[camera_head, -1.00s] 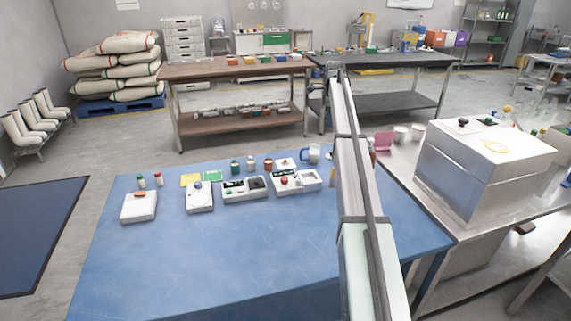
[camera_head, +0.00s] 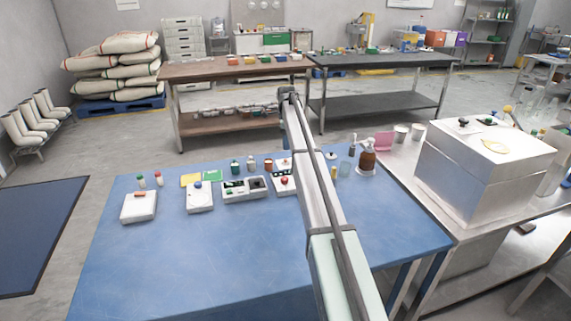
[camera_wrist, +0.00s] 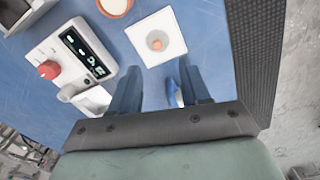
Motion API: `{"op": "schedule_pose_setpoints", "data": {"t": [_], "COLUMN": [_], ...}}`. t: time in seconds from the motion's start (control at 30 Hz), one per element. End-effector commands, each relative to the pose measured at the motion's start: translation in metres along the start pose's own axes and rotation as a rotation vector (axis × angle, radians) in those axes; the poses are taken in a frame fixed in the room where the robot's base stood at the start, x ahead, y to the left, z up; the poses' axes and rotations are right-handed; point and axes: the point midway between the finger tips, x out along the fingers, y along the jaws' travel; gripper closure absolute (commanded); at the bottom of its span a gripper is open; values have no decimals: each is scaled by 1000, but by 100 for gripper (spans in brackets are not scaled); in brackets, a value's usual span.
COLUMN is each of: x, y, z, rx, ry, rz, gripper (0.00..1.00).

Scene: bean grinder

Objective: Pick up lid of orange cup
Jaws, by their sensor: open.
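A small orange cup (camera_head: 268,166) with a pale top stands at the back of the blue table, left of my arm, in the head view. In the wrist view, a round pale thing with an orange-brown rim (camera_wrist: 115,5) is cut off by the top edge; I cannot tell whether it is this cup's lid. My gripper (camera_wrist: 160,88) shows in the wrist view with its two fingers apart. A small blue thing (camera_wrist: 172,95) shows between them; I cannot tell what it is. In the head view my arm hides the gripper.
In the wrist view, a white device with a red knob (camera_wrist: 48,70) lies left of the fingers. A white square with an orange round centre (camera_wrist: 157,40) lies ahead. The table's front (camera_head: 200,270) is clear.

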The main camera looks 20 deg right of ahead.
Motion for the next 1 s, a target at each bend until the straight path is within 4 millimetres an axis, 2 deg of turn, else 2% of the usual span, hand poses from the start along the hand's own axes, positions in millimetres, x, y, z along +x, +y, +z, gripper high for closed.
{"op": "schedule_pose_setpoints", "data": {"t": [0.1,0.43,0.7,1.0], "x": [18,37,71,78], "y": [0,2,4,4], "z": [0,1,4,4], "rx": [0,0,0,0], "ry": [0,0,0,0], "rz": [0,0,0,-1], "gripper": [54,54,54,54]}}
